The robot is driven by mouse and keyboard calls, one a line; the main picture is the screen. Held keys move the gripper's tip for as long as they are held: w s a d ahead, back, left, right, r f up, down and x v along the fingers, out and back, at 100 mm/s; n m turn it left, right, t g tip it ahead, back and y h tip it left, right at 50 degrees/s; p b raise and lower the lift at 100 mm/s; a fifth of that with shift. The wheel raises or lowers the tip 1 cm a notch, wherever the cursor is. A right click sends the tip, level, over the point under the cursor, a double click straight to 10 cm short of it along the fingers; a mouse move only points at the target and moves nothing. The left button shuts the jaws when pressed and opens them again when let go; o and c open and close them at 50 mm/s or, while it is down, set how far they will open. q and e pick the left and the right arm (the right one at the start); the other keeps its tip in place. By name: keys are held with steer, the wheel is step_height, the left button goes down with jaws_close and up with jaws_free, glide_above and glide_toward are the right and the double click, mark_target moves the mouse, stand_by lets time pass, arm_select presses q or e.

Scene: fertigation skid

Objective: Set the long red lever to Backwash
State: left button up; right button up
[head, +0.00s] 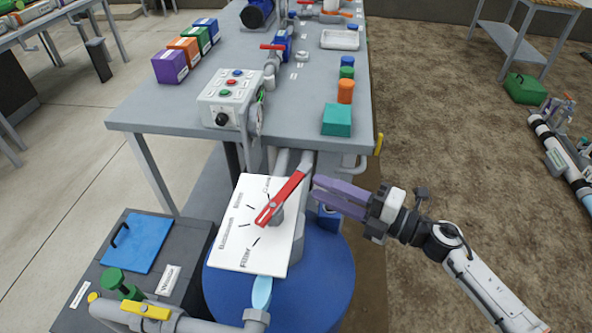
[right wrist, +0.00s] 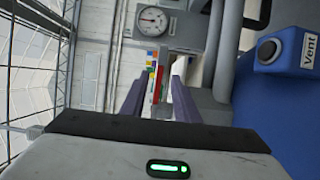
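The long red lever (head: 287,190) is mounted on a grey post over a white label plate (head: 261,252). It runs diagonally, one end to the upper right, the other to the lower left. The plate reads Filter near its bottom and Backwash above that; other labels are small. The lower-left end lies inside the plate, apart from the printed words. My right gripper (head: 318,189), with purple fingers, is open just right of the upper-right end. In the right wrist view, red shows between the spread fingers (right wrist: 158,95); contact cannot be told. My left gripper is not in view.
A blue tank (head: 325,275) stands below the plate. A grey table (head: 305,98) behind holds a control box (head: 233,97) and a teal block (head: 337,120). A yellow-handled valve (head: 146,310) is at front left. A gauge (right wrist: 153,22) and a Vent label (right wrist: 310,50) show in the wrist view.

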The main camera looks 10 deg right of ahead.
mark_target(297, 176)
steer(key=x, duration=0.7)
steer(key=shift+w+a+p, duration=0.1)
steer(key=shift+w+p, duration=0.05)
steer(key=shift+p, duration=0.15)
jaws_close()
